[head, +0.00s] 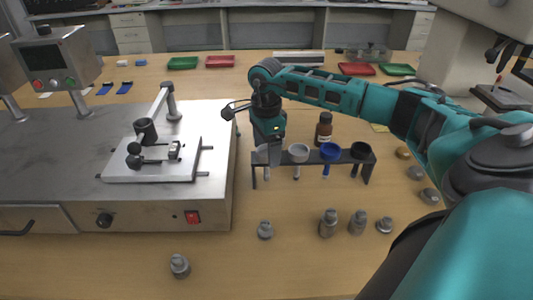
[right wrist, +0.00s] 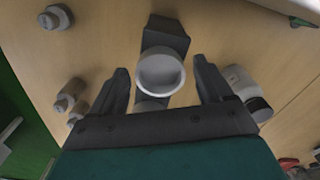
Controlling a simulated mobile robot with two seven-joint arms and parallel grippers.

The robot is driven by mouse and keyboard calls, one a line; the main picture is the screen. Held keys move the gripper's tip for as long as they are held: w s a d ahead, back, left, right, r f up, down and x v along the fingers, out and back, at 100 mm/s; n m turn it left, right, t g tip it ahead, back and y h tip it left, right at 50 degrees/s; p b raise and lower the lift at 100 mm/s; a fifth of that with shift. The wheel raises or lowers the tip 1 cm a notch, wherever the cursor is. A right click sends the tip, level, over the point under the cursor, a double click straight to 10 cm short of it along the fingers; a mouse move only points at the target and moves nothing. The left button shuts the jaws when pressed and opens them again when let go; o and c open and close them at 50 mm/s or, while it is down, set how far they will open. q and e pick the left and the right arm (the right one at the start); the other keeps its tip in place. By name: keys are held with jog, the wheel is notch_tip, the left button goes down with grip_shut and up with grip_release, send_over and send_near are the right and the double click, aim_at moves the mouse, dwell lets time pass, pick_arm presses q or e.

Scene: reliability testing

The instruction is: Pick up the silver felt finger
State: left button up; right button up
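A dark rack (head: 312,158) holds several cup-topped felt fingers in a row. The leftmost, a silver-grey one (head: 261,149), is partly hidden by my right gripper (head: 270,152), which points down at that end of the rack. To its right are a light grey or white one (head: 298,152), a blue one (head: 330,151) and a black one (head: 360,151). In the right wrist view, a pale round cup (right wrist: 161,76) sits between the two spread fingers of my right gripper (right wrist: 161,66), with gaps on both sides. My left gripper does not show.
A brown bottle (head: 324,129) stands close behind the rack. Several small metal weights or bottles (head: 328,222) stand in front. A steel machine (head: 120,165) with a red switch is at left. Green (head: 183,63) and red (head: 220,61) trays lie at the back.

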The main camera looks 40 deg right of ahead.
jog(key=c, duration=0.9)
jog(key=shift+c, duration=0.4)
jog(key=shift+r, duration=0.15)
notch_tip(320, 180, up, 20)
jog(key=p, duration=0.1)
jog(key=b, duration=0.5)
send_over(266, 155)
jog(key=shift+f, duration=5.15)
